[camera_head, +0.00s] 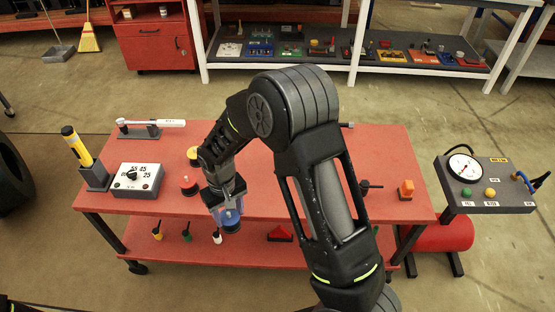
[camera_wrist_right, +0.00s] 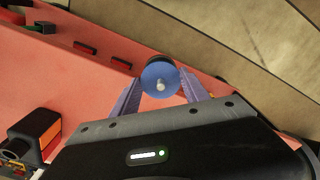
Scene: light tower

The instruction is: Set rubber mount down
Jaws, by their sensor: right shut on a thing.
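The rubber mount (camera_head: 231,218) is a blue and dark round piece held low in my right gripper (camera_head: 226,206), at the front edge of the red table (camera_head: 330,205). In the right wrist view the mount (camera_wrist_right: 158,74) shows its blue face and a pale metal stud, between the two fingers of my right gripper (camera_wrist_right: 160,85). The fingers are shut on it. I cannot tell whether its underside touches the tabletop. A red mount (camera_head: 189,186) and a yellow mount (camera_head: 193,154) stand on the table left of the gripper. My left gripper is not in view.
A grey box with a dial (camera_head: 138,178), a yellow torch in a holder (camera_head: 78,147) and a torque wrench on a stand (camera_head: 150,124) are at the table's left.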

